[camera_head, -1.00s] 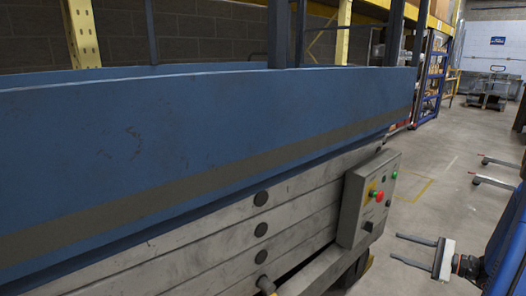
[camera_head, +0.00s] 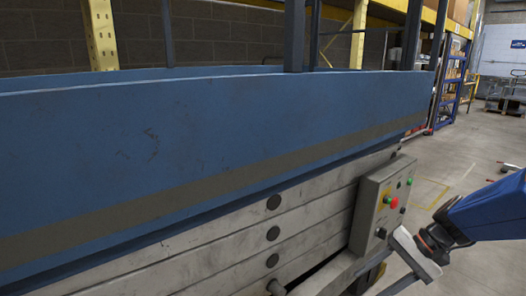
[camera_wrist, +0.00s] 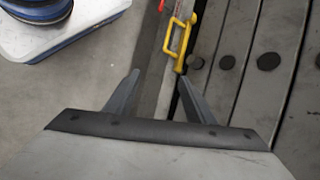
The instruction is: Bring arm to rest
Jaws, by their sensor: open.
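My gripper (camera_wrist: 158,80) is open and empty in the wrist view, its two dark fingers apart over the machine's edge and the floor. In the head view my blue arm reaches in from the right, with the pale gripper body near the control box. The blue and grey machine (camera_head: 200,130) fills the left and middle of the head view. A yellow handle (camera_wrist: 178,42) shows just beyond my fingers in the wrist view.
The machine's grey slatted side (camera_wrist: 262,62) lies close to the right finger in the wrist view. Open concrete floor (camera_head: 470,150) lies to the right in the head view. A blue rack (camera_head: 450,85) and a cart (camera_head: 507,92) stand farther back.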

